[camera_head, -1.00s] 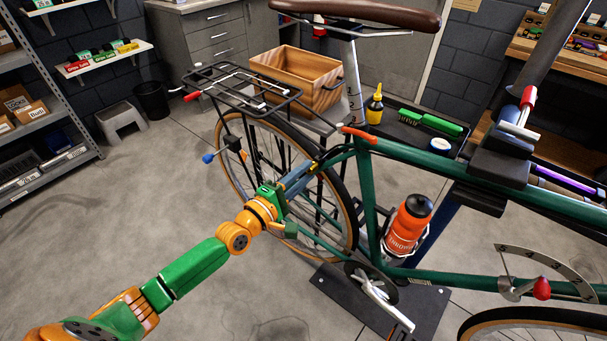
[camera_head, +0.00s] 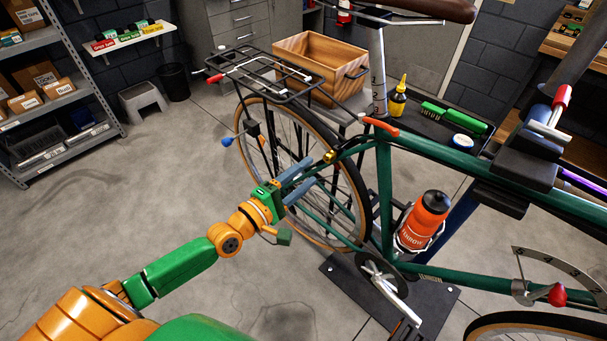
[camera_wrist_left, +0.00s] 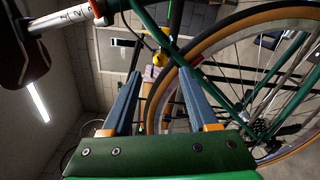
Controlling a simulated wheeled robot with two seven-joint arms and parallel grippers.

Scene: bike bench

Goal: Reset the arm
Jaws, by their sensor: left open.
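My left gripper (camera_head: 300,181) is in front of the rear wheel (camera_head: 318,150) of the green bicycle (camera_head: 384,190) in the head view. Its two blue-grey fingers are spread apart with nothing between them. In the left wrist view the open fingers (camera_wrist_left: 158,88) point toward the frame tubes, with the rear wheel (camera_wrist_left: 262,14) to the right and a small yellow part (camera_wrist_left: 159,58) beyond the fingertips. I cannot tell whether the fingers touch the bicycle. My right gripper is not in view.
The bicycle is held by a stand clamp (camera_head: 527,158) at the right. An orange bottle (camera_head: 425,220) sits on the frame. A rear rack (camera_head: 262,75), wooden crate (camera_head: 320,68) and tool tray (camera_head: 440,117) lie behind.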

